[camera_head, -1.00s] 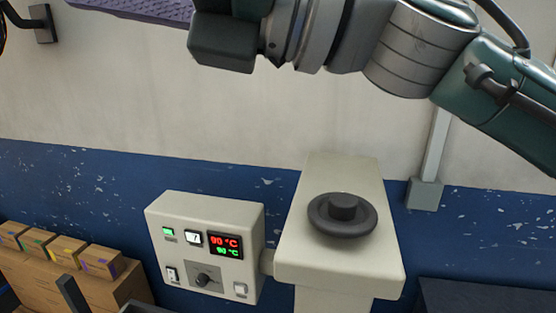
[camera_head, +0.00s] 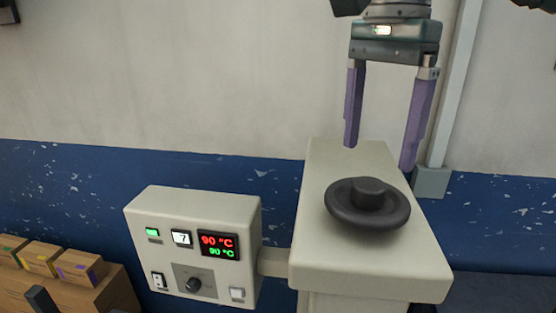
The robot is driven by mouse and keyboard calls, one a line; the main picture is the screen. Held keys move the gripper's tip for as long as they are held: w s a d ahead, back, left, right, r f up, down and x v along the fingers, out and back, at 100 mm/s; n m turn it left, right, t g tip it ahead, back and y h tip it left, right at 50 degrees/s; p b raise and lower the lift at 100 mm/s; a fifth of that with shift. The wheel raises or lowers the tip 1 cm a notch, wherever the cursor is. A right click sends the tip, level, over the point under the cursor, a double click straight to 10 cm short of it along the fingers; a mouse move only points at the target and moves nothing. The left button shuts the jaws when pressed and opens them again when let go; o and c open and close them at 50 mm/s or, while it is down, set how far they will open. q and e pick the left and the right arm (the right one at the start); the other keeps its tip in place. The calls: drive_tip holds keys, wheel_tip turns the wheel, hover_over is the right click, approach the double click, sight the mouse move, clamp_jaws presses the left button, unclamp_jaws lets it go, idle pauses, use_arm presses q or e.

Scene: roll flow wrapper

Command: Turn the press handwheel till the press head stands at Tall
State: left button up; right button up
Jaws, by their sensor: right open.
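The press handwheel (camera_head: 367,204) is a dark round wheel with a raised hub. It lies flat on top of the cream press housing (camera_head: 330,255). My right gripper (camera_head: 379,158) hangs above and behind the handwheel with its two purple fingers pointing down. The fingers are wide apart with nothing between them, and they do not appear to touch the wheel. The press head and any height marks such as Tall are not in view. My left gripper is not in view.
A control box (camera_head: 195,235) with lit displays and a knob is joined to the left of the press. Several small cartons (camera_head: 45,262) sit at the lower left. A grey wall conduit (camera_head: 452,95) runs behind my right gripper. The wall above the control box is clear.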

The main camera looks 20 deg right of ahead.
sight(370, 183)
wheel_tip(370, 183, down, 4)
drive_tip(key=shift+r+p, duration=0.1)
drive_tip(key=shift+p, duration=0.95)
drive_tip(key=shift+f, duration=0.75)
clamp_jaws()
